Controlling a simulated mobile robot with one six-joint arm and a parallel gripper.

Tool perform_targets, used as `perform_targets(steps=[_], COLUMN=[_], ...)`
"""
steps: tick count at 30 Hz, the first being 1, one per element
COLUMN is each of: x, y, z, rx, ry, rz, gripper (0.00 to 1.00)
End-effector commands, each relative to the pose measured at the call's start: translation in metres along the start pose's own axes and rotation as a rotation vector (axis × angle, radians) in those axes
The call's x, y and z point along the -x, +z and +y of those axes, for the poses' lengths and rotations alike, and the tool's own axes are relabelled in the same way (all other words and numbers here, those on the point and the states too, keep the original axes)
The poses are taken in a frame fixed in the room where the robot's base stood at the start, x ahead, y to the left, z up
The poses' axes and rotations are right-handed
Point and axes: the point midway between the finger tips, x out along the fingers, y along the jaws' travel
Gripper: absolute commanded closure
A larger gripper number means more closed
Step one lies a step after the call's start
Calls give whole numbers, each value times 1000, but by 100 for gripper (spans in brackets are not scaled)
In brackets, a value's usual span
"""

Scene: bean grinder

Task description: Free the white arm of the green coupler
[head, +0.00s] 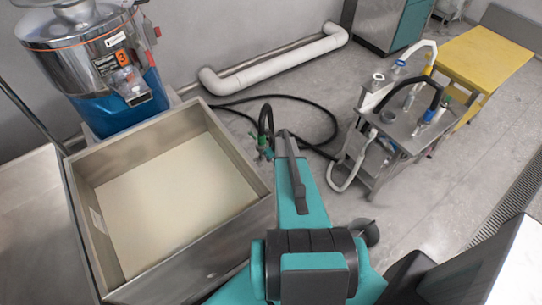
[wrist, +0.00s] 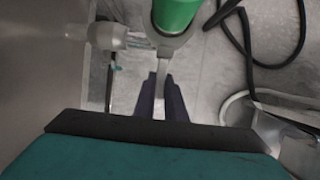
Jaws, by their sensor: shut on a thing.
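The green coupler (wrist: 176,14) is at the top centre of the wrist view. In the head view it shows small and green (head: 262,142), beside the sink's right wall under a black hose. A pale ring sits at its lower end, and the white arm (wrist: 165,58) runs from there down between my fingers. My gripper (wrist: 161,88) has its two dark fingers on either side of this arm and is shut on it. In the head view my own arm hides most of the fingers. I cannot tell whether the arm's far end is latched.
A pale grey pipe fitting (wrist: 110,36) sticks out left of the coupler. Black hose (wrist: 245,50) loops on the right. The steel sink (head: 238,150) stands left of my arm, with the grinder (head: 95,50) behind. A metal cart (head: 400,140) stands right; floor lies between.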

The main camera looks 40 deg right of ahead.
Motion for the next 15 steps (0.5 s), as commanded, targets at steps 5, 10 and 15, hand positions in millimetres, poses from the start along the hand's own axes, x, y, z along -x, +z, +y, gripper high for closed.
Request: perform_targets(steps=[5, 10, 15], x=[6, 8, 10], y=[-3, -4, -4], z=[-1, -3, -4], rx=[2, -2, -6], ry=[1, 1, 1], rz=[81, 146, 190], gripper=[100, 100, 100])
